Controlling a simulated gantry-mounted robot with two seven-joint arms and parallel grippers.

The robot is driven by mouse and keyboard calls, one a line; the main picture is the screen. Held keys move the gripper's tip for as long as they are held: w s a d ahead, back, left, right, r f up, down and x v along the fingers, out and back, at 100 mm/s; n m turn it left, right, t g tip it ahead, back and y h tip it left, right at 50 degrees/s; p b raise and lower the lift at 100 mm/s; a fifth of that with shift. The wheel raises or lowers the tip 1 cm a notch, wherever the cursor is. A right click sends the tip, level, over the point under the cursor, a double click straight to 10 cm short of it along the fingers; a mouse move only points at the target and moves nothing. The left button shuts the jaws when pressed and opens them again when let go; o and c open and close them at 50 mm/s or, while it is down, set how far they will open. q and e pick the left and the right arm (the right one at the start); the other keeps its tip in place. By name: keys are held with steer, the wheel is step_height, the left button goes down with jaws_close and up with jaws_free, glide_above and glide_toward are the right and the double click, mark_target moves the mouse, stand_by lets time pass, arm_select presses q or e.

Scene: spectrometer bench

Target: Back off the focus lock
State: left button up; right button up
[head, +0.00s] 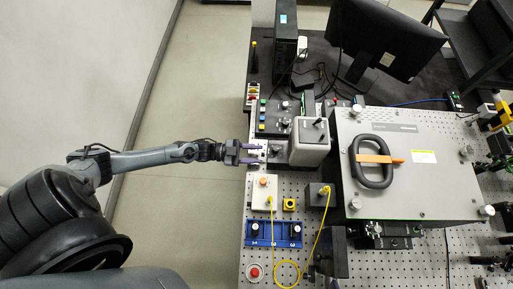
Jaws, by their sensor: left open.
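My left gripper (252,154) reaches in from the left over the bench's left edge. Its two purple-tipped fingers are apart, and I see nothing held between them. Just right of the fingertips is a small pale stage with a round knob (276,149), beside a grey box-shaped unit (309,150) with a black top fitting. I cannot tell which of these fittings is the focus lock, nor whether the fingers touch anything. My right gripper is not in view.
A control panel (272,118) with coloured buttons lies above the gripper. Below are a white box with an orange button (264,182), a yellow cable (318,237), a blue tray (274,243) and a red button (254,272). A large grey instrument (425,185) fills the right.

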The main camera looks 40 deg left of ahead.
arm_select(q)
steer(key=shift+w+d, duration=0.3)
steer(key=shift+d, duration=0.05)
jaws_close()
